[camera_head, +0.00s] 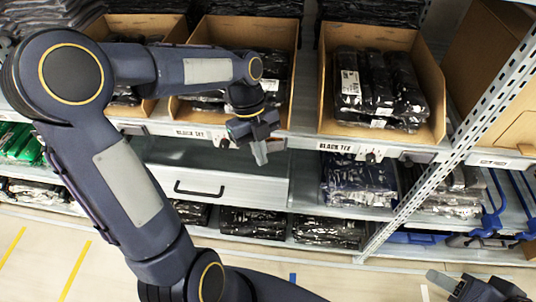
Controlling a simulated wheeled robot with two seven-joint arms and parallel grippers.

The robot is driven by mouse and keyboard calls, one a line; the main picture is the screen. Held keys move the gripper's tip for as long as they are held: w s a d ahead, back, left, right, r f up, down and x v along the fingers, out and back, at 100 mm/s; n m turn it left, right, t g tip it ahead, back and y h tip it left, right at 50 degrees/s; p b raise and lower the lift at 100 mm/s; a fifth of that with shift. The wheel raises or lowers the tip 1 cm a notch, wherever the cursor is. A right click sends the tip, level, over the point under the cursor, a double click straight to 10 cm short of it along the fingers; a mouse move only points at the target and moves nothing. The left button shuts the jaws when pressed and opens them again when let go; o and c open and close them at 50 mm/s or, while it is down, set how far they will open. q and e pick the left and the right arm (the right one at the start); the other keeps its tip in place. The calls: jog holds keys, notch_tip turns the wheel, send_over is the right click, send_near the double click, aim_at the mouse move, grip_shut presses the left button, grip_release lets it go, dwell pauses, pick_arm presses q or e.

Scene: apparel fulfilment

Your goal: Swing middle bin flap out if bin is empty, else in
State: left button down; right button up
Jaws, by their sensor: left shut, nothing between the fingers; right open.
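The middle cardboard bin (287,38) stands on the upper shelf and holds several black plastic-wrapped garments (278,66); it is not empty. My arm crosses in front of it and hides part of its inside. My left gripper (261,153) hangs at the shelf's front edge, just below and in front of the middle bin, with its fingers together. A grey piece (279,144) shows beside it at the edge; I cannot tell whether this is the flap, how it is turned, or whether the gripper touches it. My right gripper (482,284) is open at the bottom right, away from the shelf.
A right bin (435,92) holds several black wrapped packs, and a left bin (165,27) is partly behind my arm. Shelf labels read "BLACK TEE" (336,146). A grey drawer (240,188) lies below the middle bin. A slotted metal post (440,160) rises at right.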

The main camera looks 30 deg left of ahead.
pick_arm(q)
jog(key=shift+w+a, duration=0.1)
jog(key=shift+a, duration=0.1)
jog(key=shift+w+d, duration=0.1)
jog(key=shift+d, duration=0.05)
jog(key=shift+w+d, duration=0.45)
dwell(0.4)
